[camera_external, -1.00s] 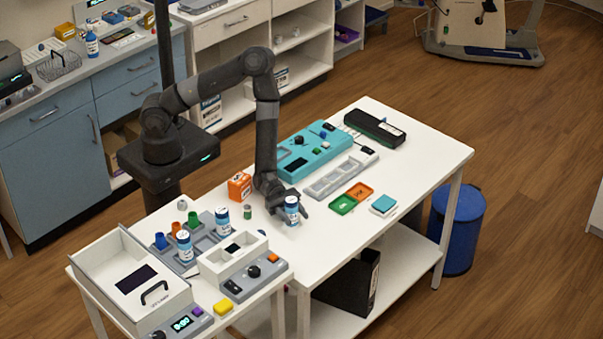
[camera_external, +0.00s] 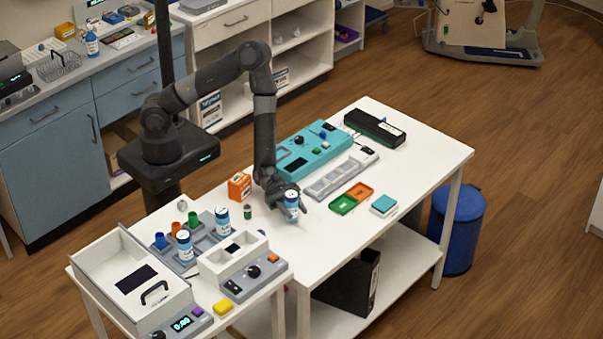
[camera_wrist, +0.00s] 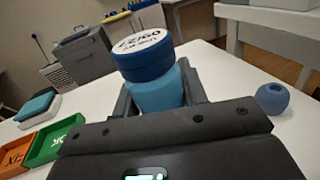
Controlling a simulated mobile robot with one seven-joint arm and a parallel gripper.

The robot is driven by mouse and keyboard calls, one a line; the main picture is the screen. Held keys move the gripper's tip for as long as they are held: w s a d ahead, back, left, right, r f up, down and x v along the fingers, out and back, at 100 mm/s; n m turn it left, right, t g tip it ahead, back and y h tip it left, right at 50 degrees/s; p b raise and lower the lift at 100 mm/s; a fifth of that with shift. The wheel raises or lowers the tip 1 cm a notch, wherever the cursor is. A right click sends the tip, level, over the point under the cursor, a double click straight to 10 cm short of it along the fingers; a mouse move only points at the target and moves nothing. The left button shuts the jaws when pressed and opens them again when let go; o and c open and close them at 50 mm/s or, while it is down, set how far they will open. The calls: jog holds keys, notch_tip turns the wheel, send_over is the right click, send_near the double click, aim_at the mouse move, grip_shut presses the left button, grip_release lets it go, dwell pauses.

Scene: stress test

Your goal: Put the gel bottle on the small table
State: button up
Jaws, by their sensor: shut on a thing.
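Two similar bottles (camera_external: 222,222) (camera_external: 185,247) stand at a grey tray to the left. A smaller white table (camera_external: 88,292) adjoins at the front left.
A teal device (camera_external: 318,150), a grey tray strip (camera_external: 335,178) and green and orange trays (camera_external: 343,204) lie beyond. A white box (camera_external: 135,290) and grey control units crowd the smaller table.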

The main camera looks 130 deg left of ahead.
aim_at(292, 198)
notch_tip(292, 198, up, 7)
jog(key=shift+r, duration=0.1)
jog(key=shift+s+d+r, duration=0.15)
jog(key=shift+d, duration=0.15)
jog(key=s+d, duration=0.4)
jog(key=d, duration=0.2)
jog(key=shift+d+r, duration=0.15)
jog(key=shift+r, duration=0.05)
jog(key=shift+d, duration=0.1)
